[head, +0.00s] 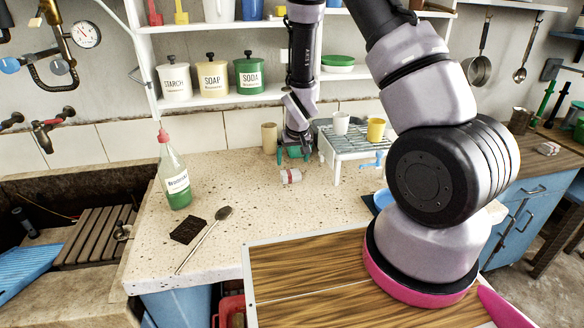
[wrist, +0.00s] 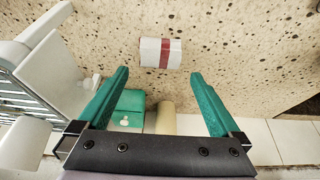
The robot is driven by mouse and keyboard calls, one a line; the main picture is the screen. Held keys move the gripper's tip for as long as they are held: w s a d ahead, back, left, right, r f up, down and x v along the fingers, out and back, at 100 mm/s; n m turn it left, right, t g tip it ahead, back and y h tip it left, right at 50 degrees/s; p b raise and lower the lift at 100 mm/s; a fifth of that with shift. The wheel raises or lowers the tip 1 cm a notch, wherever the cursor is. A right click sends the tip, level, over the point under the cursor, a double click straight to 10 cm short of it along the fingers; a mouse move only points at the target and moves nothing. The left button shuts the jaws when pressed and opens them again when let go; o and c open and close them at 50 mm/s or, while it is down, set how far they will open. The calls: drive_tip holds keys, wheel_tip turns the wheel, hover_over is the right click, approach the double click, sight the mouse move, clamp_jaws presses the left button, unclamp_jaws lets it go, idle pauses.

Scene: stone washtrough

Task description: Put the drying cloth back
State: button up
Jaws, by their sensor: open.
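A small white folded cloth with a red band, which looks like the drying cloth (head: 291,176), lies on the speckled stone counter in front of the wire rack. In the wrist view the cloth (wrist: 161,52) lies just beyond my fingertips, roughly centred between them. My gripper (head: 295,157) is open and empty, pointing down at the counter behind the cloth. Its two green fingers (wrist: 158,75) stand apart on either side of the cloth's line and do not touch it. In the head view my arm covers part of the background.
A wire rack (head: 352,148) with a white cup (head: 341,123) and a yellow cup (head: 376,129) stands right of my gripper. A beige cylinder (head: 269,138) stands to its left. A bottle (head: 173,178), dark block (head: 188,230) and spoon (head: 205,240) are further left. The counter's front middle is clear.

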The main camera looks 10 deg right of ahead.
drive_tip(key=s+d+r+m+t+y, duration=0.1)
drive_tip(key=s+d+r, duration=0.15)
drive_tip(key=r, duration=0.95)
drive_tip(key=s+d+r+m, duration=0.1)
drive_tip(key=s+r, duration=0.3)
drive_tip(key=r, duration=0.9)
drive_tip(key=s+d+r+m+t, duration=0.1)
drive_tip(key=s+r, duration=0.6)
drive_tip(key=s, duration=0.3)
drive_tip(key=s+d+r+m+y, duration=0.1)
drive_tip(key=s+r, duration=0.7)
drive_tip(key=s, duration=0.2)
drive_tip(key=shift+d+r+t, duration=0.15)
drive_tip(key=shift+r+t, duration=0.1)
drive_tip(key=shift+t, duration=0.15)
